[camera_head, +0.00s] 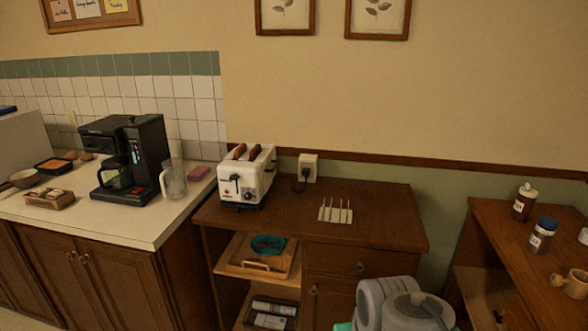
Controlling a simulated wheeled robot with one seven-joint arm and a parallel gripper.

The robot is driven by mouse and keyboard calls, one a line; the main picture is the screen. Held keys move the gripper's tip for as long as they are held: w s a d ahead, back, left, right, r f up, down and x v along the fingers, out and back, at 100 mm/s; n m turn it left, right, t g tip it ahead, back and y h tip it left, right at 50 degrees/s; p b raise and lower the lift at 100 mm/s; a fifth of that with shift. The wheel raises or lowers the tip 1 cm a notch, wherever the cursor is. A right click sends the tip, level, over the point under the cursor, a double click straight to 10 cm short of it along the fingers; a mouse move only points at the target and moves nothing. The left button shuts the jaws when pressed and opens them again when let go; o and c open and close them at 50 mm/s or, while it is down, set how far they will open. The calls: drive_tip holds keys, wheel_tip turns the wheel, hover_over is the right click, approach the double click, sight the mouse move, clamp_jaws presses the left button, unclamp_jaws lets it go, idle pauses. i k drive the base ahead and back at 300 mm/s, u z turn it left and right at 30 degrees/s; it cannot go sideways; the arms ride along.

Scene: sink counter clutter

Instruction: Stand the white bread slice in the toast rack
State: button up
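The toast rack (335,213) is a small pale rack with several thin upright dividers. It stands on the brown wooden cabinet top, and I see no bread between its dividers. A white toaster (246,177) stands to its left on the same top. Two brown slices (247,152) stick up from the toaster's slots. I cannot make out a slice that is clearly white. Grey rounded parts of my arm show at the bottom of the view, but the fingers of my gripper are not in view.
On the left counter are a black coffee maker (128,160), a glass jug (173,180) and a pink sponge (199,173). Bottles (541,235) and a mug (574,284) stand on the right table. The cabinet top right of the rack is clear.

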sight(336, 209)
drive_tip(key=z, duration=0.1)
drive_tip(key=k, duration=0.4)
drive_tip(key=z, duration=0.1)
drive_tip(key=i, duration=1.2)
drive_tip(key=u, duration=1.55)
drive_tip(key=i, duration=0.75)
drive_tip(key=u, duration=0.85)
